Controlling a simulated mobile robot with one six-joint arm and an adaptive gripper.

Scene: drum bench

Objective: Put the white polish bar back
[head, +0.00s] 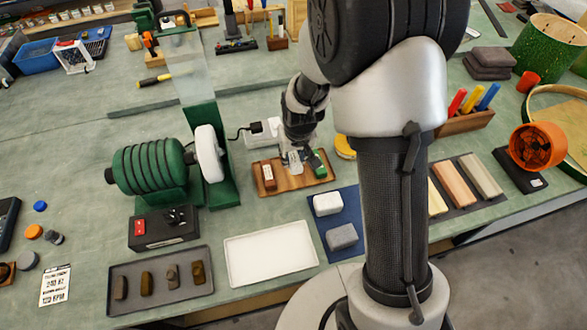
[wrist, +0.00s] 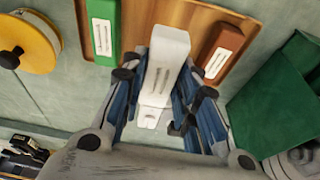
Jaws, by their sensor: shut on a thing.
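My gripper (head: 298,150) is shut on the white polish bar (wrist: 166,55), which stands out between the blue-lined fingers in the wrist view. In the head view the bar is mostly hidden by the fingers. The gripper is over the wooden tray (head: 292,184), between the brown bar (head: 268,176) on the left and the green bar (head: 317,163) on the right. In the wrist view the green bar (wrist: 103,30) is on the left and the brown bar (wrist: 221,48) on the right. I cannot tell whether the white bar touches the tray.
The green polishing machine with its white wheel (head: 208,153) stands left of the tray. A blue mat (head: 328,221) with two blocks lies in front, beside an empty white tray (head: 270,250). A yellow round thing (head: 344,147) sits close to the tray's right side.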

